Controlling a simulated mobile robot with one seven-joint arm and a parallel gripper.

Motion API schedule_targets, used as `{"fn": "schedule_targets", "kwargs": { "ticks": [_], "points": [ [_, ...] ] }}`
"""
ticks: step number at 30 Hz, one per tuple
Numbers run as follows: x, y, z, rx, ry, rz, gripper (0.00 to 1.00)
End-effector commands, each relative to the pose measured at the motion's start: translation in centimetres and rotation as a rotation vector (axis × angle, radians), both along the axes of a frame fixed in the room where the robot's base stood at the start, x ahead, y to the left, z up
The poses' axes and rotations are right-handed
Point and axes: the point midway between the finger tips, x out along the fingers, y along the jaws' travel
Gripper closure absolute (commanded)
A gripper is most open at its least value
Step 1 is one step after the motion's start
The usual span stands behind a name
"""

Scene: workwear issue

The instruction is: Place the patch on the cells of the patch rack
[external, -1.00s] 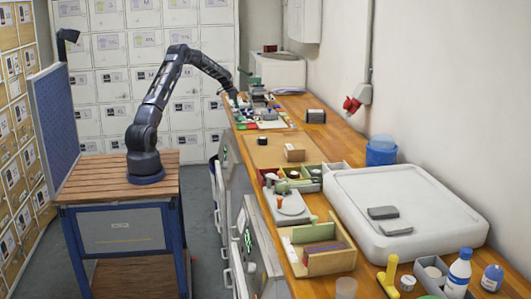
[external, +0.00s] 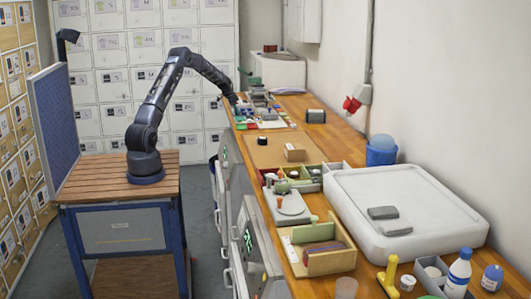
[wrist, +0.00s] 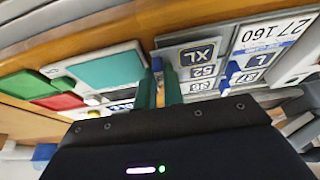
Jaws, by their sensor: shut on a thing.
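My gripper (wrist: 160,88) is in the wrist view, its two green fingers pointing at the bench. The fingers are closed on a thin thing, apparently the patch, which is mostly hidden between them. Just beyond the fingertips and to their right is a grey labelled board, apparently the patch rack (wrist: 213,88), with XL, 52, 36, L and 37 plates and blue parts. I cannot tell whether the held thing touches it. In the external view my gripper is small and dark at the far end of the bench, so its fingers cannot be made out.
Left of the fingers lie a teal pad (wrist: 105,70) and red (wrist: 58,101) and green (wrist: 25,83) pads. In the external view, a tan mat (external: 265,149), a black box (external: 316,116) and a big white tray (external: 350,180) are nearer on the wooden bench.

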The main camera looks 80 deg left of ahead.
Motion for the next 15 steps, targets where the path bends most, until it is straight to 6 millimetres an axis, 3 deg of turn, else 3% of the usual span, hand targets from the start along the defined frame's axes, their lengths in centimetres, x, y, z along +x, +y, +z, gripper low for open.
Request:
{"fn": "schedule_targets", "kwargs": {
  "ticks": [11, 12, 15],
  "points": [
    [-0.01, -0.01, -0.61, -0.001, 0.000, 0.000, 1.00],
    [0.00, -0.01, -0.64, -0.001, 0.000, 0.000, 0.89],
    [0.01, -0.01, -0.61, -0.001, 0.000, 0.000, 0.69]
  ]
}}
